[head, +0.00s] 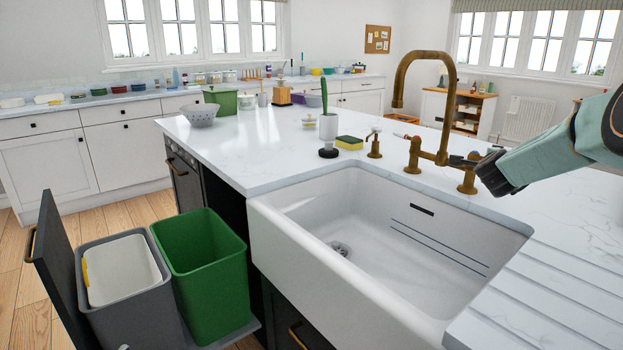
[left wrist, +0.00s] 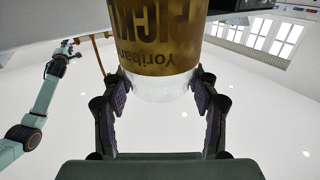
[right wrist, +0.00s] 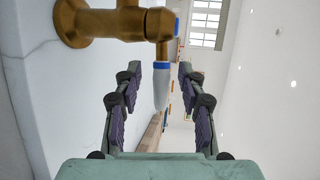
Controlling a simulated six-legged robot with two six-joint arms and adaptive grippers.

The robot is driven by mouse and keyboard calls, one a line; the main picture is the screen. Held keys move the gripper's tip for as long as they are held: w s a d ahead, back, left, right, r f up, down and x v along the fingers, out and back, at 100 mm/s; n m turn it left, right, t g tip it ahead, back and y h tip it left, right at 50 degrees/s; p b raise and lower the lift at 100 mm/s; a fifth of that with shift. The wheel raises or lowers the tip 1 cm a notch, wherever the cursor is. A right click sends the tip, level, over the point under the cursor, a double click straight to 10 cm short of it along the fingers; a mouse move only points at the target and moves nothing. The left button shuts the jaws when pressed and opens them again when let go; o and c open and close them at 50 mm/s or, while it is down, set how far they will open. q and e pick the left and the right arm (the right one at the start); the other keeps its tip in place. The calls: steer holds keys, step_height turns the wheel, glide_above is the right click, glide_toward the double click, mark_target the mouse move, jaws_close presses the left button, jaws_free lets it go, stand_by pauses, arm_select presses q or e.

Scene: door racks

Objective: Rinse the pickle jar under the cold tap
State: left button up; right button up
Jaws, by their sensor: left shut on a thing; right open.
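The pickle jar (left wrist: 155,35), clear glass with a gold label, is between the fingers of my left gripper (left wrist: 161,82), which is shut on it. Its lettering appears upside down in the left wrist view; the jar's top is out of frame. Neither shows in the head view. The brass tap (head: 402,68) stands behind the white sink (head: 310,235); no water shows below its spout. My right gripper (head: 473,160) is open at the tap's right-hand handle. In the right wrist view, the white lever with blue rings (right wrist: 161,88) lies between its fingers.
A yellow sponge (head: 349,143), a brush in a white holder (head: 328,128) and a small brass dispenser (head: 374,146) stand left of the tap. Pulled-out bins, one green (head: 205,265), are left of the sink. The sink basin is empty.

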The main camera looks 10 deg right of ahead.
steer(key=shift+w+d+f, duration=0.1)
steer(key=shift+w+d, duration=0.15)
steer(key=shift+d, duration=0.05)
steer(key=shift+a, duration=0.15)
steer(key=shift+w, duration=0.1)
steer(key=shift+d, duration=0.2)
steer(key=shift+c, duration=1.4)
steer(key=shift+a, duration=0.1)
jaws_close()
